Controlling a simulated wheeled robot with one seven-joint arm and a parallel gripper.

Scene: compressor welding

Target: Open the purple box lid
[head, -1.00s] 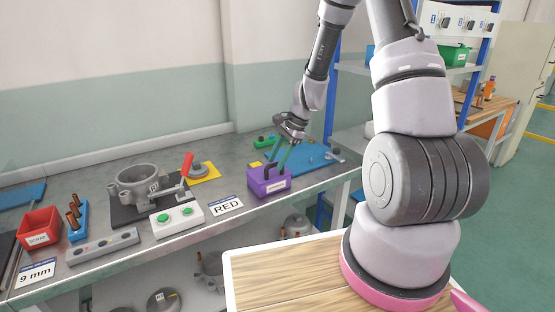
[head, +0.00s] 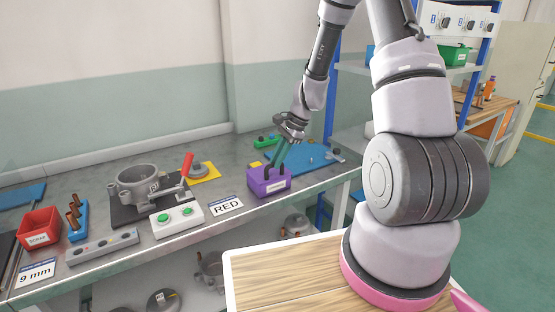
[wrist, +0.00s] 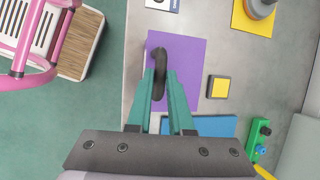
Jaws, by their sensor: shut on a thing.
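The purple box (head: 270,186) stands on the metal bench, with a white label on its front. Its flat purple lid (wrist: 188,62) shows from above in the wrist view and appears to lie level on the box. A black handle (wrist: 160,60) rises from the lid. My gripper (head: 278,165) reaches down from above with teal fingers. In the wrist view my gripper (wrist: 160,76) has one finger on each side of the handle and is shut on it. The fingers hide part of the handle and lid.
A RED sign (head: 226,206) and a two-button panel (head: 177,219) lie to the left. A blue mat (head: 312,157) lies behind and right of the box. A small yellow-topped block (wrist: 218,87) and a green device (wrist: 259,138) stand near it.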

